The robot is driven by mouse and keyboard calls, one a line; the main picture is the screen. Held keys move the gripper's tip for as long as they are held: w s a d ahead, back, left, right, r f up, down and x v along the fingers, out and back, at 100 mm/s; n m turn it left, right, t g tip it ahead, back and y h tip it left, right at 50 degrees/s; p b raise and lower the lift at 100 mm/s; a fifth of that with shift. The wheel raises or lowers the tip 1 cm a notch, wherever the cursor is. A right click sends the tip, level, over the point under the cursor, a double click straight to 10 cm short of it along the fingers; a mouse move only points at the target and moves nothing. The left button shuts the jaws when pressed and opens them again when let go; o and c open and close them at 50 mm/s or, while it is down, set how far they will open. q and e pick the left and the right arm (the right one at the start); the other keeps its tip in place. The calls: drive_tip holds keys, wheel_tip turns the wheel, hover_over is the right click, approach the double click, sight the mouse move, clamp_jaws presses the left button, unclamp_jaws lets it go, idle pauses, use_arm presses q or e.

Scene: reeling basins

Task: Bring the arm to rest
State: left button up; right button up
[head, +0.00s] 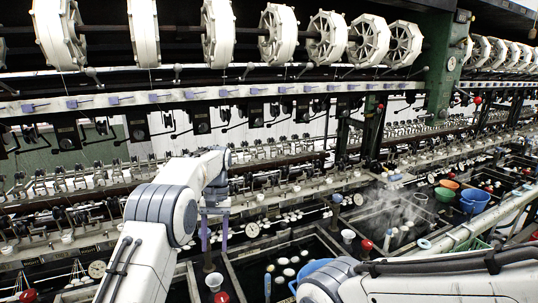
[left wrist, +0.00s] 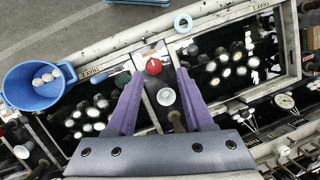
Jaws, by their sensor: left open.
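My left gripper (head: 214,232) hangs below the bent white left arm, over the basins in the head view. Its purple fingers point down, partly hidden by the arm. In the left wrist view the gripper (left wrist: 158,80) is open, with its two fingers apart and nothing held. A red knob (left wrist: 153,66) and a white cup (left wrist: 166,96) show below, in the gap between the fingers. My right arm crosses the lower right of the head view. Its gripper is out of the picture.
Dark basins (head: 262,262) with white cocoons lie under the left gripper. A blue bucket (left wrist: 38,85) with cocoons stands at the left of the wrist view. Above runs a beam with white reels (head: 280,35). Steam rises near a blue bucket (head: 475,201) at the right.

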use_arm(q)
drive_tip(key=s+d+r+m+t, duration=0.1)
drive_tip(key=s+d+r+m, duration=0.15)
drive_tip(key=s+d, duration=0.45)
drive_tip(key=s+d+r+m+t, duration=0.1)
drive_tip(key=s+d+r+m, duration=0.15)
drive_tip(key=s+d, duration=0.4)
drive_tip(key=s+a+f+m, duration=0.1)
drive_tip(key=s+f+m, duration=0.1)
drive_tip(key=s, duration=0.9)
drive_tip(key=s+a+f+m+t+h+b, duration=0.1)
drive_tip(key=s+a+f, duration=0.1)
drive_tip(key=s, duration=0.9)
drive_tip(key=shift+s+m+t+h, duration=0.2)
drive_tip(key=shift+m+t+h, duration=0.1)
drive_tip(key=shift+m, duration=0.1)
drive_tip(key=shift+f, duration=0.1)
